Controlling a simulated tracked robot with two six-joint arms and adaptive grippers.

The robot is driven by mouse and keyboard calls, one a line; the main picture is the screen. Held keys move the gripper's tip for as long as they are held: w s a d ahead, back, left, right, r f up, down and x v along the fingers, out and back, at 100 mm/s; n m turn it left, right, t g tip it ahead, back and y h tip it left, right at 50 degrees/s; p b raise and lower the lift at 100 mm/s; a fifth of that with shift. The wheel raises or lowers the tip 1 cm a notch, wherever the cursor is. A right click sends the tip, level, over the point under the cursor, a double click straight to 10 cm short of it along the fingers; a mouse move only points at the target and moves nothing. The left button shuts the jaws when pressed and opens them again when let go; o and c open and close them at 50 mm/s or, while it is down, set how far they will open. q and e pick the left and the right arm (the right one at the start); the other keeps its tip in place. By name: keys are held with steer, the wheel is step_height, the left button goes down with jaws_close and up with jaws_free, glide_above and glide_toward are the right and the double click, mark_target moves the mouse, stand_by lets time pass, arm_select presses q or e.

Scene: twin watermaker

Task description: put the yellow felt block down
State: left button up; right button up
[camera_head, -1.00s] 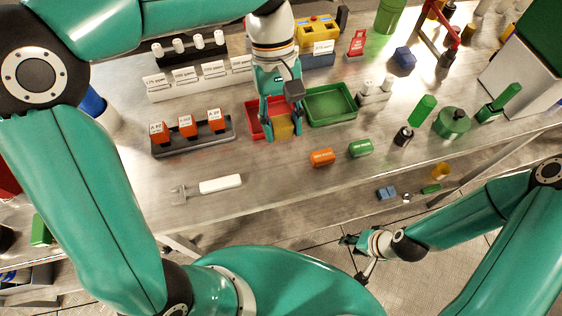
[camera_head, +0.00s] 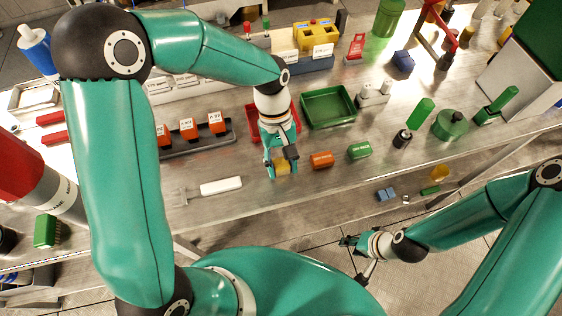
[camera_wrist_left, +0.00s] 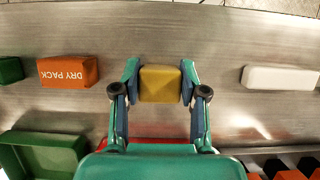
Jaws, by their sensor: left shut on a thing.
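The yellow felt block (camera_head: 283,167) is between the fingers of my left gripper (camera_head: 281,166), over the metal bench in front of the red tray. In the left wrist view the block (camera_wrist_left: 160,84) sits squarely between both fingertips (camera_wrist_left: 160,86), which are shut on it. I cannot tell whether its underside touches the bench. My right gripper (camera_head: 352,242) is low at the right, off the bench's front edge and apart from everything on it; its fingers are too small to read.
An orange dry pack block (camera_head: 321,160) lies just right of the left gripper, with a green block (camera_head: 359,150) beyond. A white-handled tool (camera_head: 220,186) lies to the left. The red tray (camera_head: 252,124) and green tray (camera_head: 328,106) stand behind. Bare bench lies in front.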

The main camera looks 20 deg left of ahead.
mark_target(277, 162)
arm_select(q)
steer(key=o, duration=0.7)
steer(key=shift+s+f, duration=0.15)
steer(key=shift+f, duration=0.05)
steer(key=o, duration=0.5)
steer(key=shift+f+b, duration=0.3)
steer(key=v, duration=0.4)
steer(key=a+b+v, duration=0.1)
steer(key=v, duration=0.1)
steer(key=shift+f, duration=0.1)
steer(key=v, duration=1.1)
